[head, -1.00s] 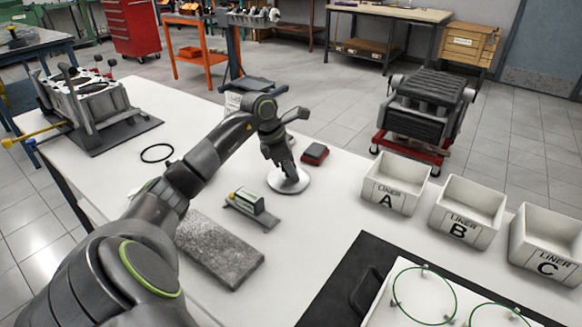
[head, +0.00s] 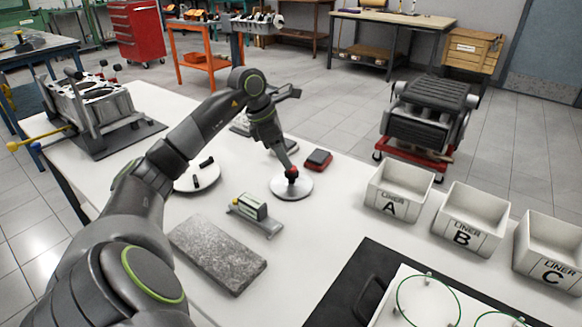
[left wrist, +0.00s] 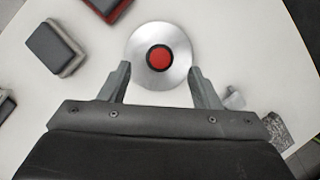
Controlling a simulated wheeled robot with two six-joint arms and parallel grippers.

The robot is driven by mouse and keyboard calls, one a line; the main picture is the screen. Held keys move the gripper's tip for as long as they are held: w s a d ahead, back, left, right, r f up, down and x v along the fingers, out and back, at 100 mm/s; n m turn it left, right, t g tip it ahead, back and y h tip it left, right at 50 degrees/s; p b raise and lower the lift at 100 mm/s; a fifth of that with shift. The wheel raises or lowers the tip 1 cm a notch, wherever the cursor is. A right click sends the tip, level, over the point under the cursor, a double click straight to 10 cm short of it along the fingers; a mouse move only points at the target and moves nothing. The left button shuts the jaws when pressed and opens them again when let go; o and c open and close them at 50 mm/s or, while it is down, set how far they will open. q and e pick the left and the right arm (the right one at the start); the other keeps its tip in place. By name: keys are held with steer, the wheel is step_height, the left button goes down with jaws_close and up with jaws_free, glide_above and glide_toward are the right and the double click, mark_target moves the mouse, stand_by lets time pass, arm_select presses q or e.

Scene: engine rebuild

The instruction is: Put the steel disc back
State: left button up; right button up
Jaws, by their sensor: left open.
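The steel disc (head: 302,190) lies flat on the white table (head: 325,225), with a red knob (head: 291,173) at its centre. In the left wrist view the disc (left wrist: 178,78) and its red knob (left wrist: 159,58) sit centred just beyond and between my fingertips. My left gripper (head: 290,166) points down at the knob. The left wrist view shows its two fingers (left wrist: 158,72) spread apart with nothing held. In the head view the fingertips are hard to separate from the knob. My right gripper is not in view.
A red-and-dark block (head: 318,159) lies close behind the disc. A white round plate (head: 207,183) with black pieces is left. Liner bins (head: 398,205) stand to the right.

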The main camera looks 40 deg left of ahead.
arm_select(q)
steer(key=shift+v, duration=2.2)
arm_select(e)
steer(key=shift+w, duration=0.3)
